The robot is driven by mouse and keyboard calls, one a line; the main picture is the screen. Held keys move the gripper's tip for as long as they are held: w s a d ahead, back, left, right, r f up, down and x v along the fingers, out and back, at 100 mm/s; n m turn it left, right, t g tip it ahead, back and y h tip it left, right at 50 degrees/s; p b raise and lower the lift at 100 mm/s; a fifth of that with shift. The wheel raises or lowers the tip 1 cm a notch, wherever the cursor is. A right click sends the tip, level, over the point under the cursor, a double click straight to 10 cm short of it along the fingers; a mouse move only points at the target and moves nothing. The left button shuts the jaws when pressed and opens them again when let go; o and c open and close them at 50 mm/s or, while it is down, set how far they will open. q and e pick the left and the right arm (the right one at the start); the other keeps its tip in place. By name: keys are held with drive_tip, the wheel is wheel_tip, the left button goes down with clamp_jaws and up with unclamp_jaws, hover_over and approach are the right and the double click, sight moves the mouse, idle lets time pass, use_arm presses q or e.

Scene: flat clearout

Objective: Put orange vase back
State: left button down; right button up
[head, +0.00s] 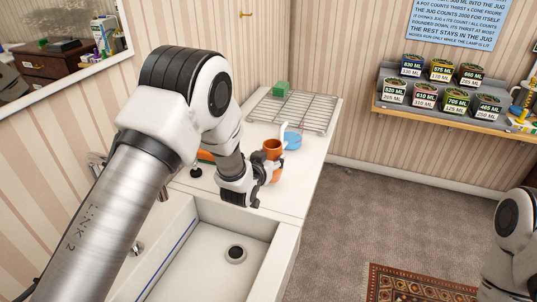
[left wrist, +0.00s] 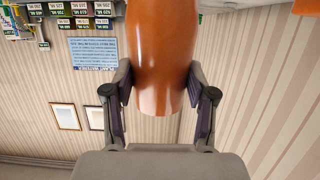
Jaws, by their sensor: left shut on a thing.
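The orange vase (head: 272,149) is at the white counter beyond the sink in the head view, partly hidden by my left gripper (head: 256,187). In the left wrist view, the glossy orange vase (left wrist: 160,60) stands between the two fingers of my left gripper (left wrist: 160,108). The fingers are shut on its sides. I cannot tell whether its base touches the counter. My right arm shows at the right edge of the head view, but its gripper is out of view.
The sink (head: 205,262) is in front.

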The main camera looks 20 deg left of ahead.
use_arm(q)
drive_tip(key=f, duration=0.1)
drive_tip(key=s+f+b, duration=0.1)
drive_tip(key=shift+d+f+b, duration=0.1)
drive_tip(key=shift+f+b, duration=0.2)
drive_tip(key=shift+f, duration=0.1)
drive_tip(key=shift+d+r, duration=0.1)
drive_tip(key=shift+w, duration=0.2)
drive_tip(key=c, duration=0.5)
unclamp_jaws()
drive_tip(key=shift+o, duration=0.7)
drive_tip(key=shift+s, duration=0.15)
